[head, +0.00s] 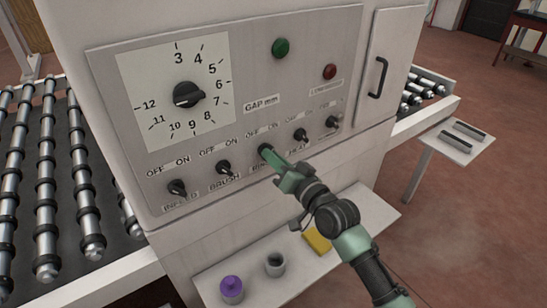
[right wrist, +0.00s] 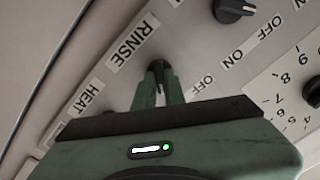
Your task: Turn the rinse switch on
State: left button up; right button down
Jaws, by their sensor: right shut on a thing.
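The rinse switch (head: 264,149) is a small black knob, the middle one in a row on the grey panel, with OFF to its left and ON to its right above it. My right gripper (head: 273,158) reaches it from the lower right and is shut on it. In the right wrist view the rinse switch (right wrist: 157,68) sits between the two green fingertips (right wrist: 160,85), beside the RINSE label (right wrist: 132,42). The fingers cover part of the knob, so I cannot tell which side it points to. My left gripper is out of view.
Other black knobs flank it: the brush switch (head: 223,168) to the left and the heat switch (head: 300,135) to the right. A large gap dial (head: 187,95), a green button (head: 281,47) and a red button (head: 330,72) are above. A shelf (head: 300,272) with small items is below.

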jog(key=c, duration=1.5)
grip_release()
jog(key=b+v, duration=0.2)
jog(key=v, duration=0.5)
jog(key=shift+s+d, duration=0.2)
jog(key=shift+s, duration=0.15)
